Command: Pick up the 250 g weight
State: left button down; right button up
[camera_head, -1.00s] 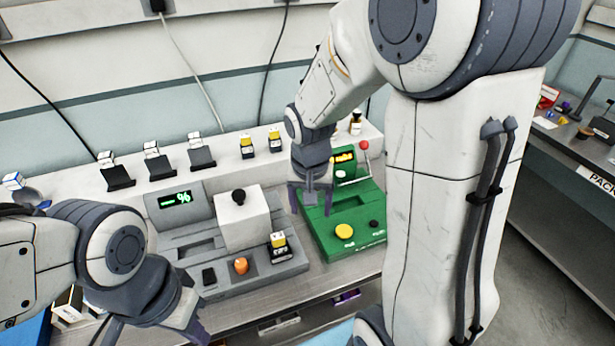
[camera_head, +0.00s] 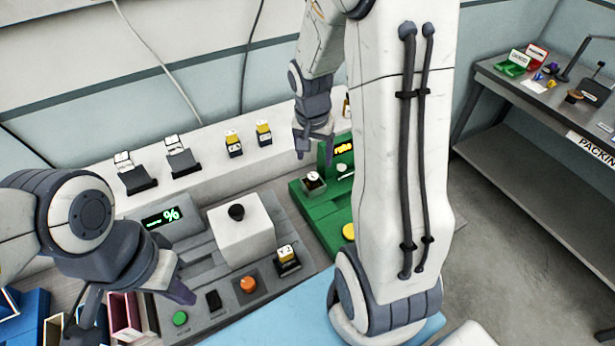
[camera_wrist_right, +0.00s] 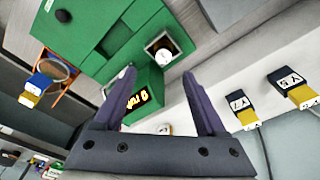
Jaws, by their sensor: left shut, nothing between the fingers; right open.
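No thing in view can be read as the 250 g weight. A small white round-topped piece (camera_head: 312,177) sits in a square dark socket on the green machine (camera_head: 302,200); it also shows in the right wrist view (camera_wrist_right: 164,52). I cannot tell whether it is a weight. My right gripper (camera_head: 315,146) is open and empty above the back of the green machine, near the white shelf. In the right wrist view its two fingers (camera_wrist_right: 159,78) spread apart near the lit display. My left gripper (camera_head: 182,290) is shut and empty, above the left part of the grey machine.
The grey machine (camera_head: 195,262) has a white block with a black knob and a module in its socket. Yellow-topped modules (camera_head: 263,132) and black stands (camera_head: 182,160) line the white shelf (camera_head: 220,165). A packing table (camera_head: 560,110) stands at the right.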

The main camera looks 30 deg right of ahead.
aim_at(312, 176)
jog(key=f, duration=0.4)
jog(key=shift+w+a, duration=0.15)
jog(key=shift+w, duration=0.2)
jog(key=f, duration=0.3)
jog(key=f+p, duration=0.1)
jog(key=f, duration=0.1)
jog(key=shift+w+d, duration=0.3)
jog(key=shift+d, duration=0.05)
grip_shut()
